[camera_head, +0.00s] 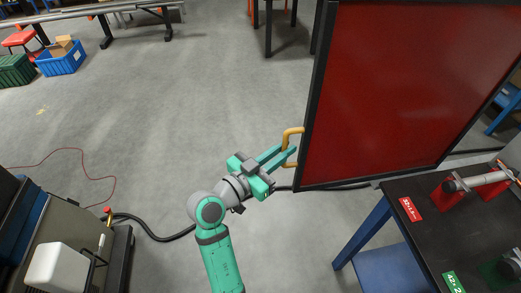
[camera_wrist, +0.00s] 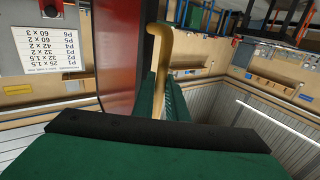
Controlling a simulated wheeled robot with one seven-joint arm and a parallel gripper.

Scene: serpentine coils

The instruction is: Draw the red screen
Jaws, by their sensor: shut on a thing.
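The red screen (camera_head: 385,90) is a large red panel in a black frame, standing upright at the right of the head view. Its red face also shows edge-on in the wrist view (camera_wrist: 118,50). A yellow handle (camera_head: 288,138) sticks out from its left frame edge. My gripper (camera_head: 288,157) is shut on this handle, with the fingers around its lower part. In the wrist view the handle (camera_wrist: 163,55) rises from between the green fingers. The fingertips' exact contact on the handle is partly hidden.
A dark table (camera_head: 430,225) with red clamps stands at the lower right, close to the screen's bottom edge. A machine (camera_head: 70,245) stands at the lower left. A black cable (camera_head: 155,235) crosses the floor behind my arm. Grey floor (camera_head: 170,110) left of the screen is open.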

